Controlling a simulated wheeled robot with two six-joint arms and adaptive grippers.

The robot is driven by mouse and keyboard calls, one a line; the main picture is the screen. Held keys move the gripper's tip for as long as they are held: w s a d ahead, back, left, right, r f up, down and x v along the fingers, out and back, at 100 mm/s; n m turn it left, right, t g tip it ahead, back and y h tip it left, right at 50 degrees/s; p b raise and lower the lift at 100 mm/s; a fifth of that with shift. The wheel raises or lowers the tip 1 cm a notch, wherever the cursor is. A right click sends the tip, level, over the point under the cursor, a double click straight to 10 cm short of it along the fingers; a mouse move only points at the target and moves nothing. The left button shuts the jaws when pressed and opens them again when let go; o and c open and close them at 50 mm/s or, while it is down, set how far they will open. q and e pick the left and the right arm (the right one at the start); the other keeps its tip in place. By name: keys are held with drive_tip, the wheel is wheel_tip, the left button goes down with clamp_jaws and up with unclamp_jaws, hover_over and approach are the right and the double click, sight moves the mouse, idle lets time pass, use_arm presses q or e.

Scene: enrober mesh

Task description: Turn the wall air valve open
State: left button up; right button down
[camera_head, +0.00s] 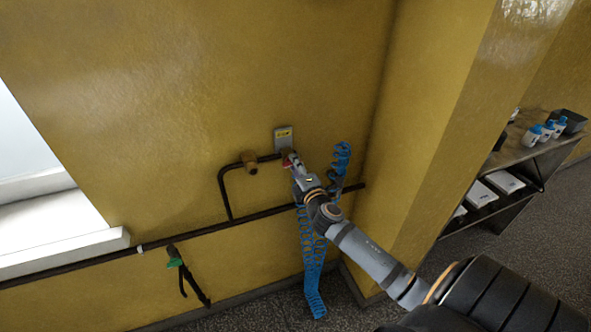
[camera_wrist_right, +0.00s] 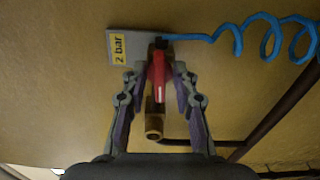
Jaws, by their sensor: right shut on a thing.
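The wall air valve's red lever (camera_wrist_right: 158,82) sits between the two fingers of my right gripper (camera_wrist_right: 157,85) in the wrist view. The gripper is shut on the lever. In the head view my right gripper (camera_head: 294,164) reaches the valve on the yellow wall, and it hides most of the lever. A grey plate (camera_head: 284,133) is just above the valve; the plate (camera_wrist_right: 118,48) reads "2 bar" in the wrist view. My left gripper is not in view.
A dark pipe (camera_head: 223,190) runs along the wall to the valve. A coiled blue hose (camera_head: 313,285) hangs below and beside my right gripper. A green-handled fitting (camera_head: 175,262) hangs at lower left. A wall corner (camera_head: 410,150) and a shelf (camera_head: 515,150) with bottles are at right.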

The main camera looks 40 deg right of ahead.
drive_tip(key=shift+m, duration=0.5)
drive_tip(key=c, duration=1.4)
unclamp_jaws()
drive_tip(key=v, duration=1.2)
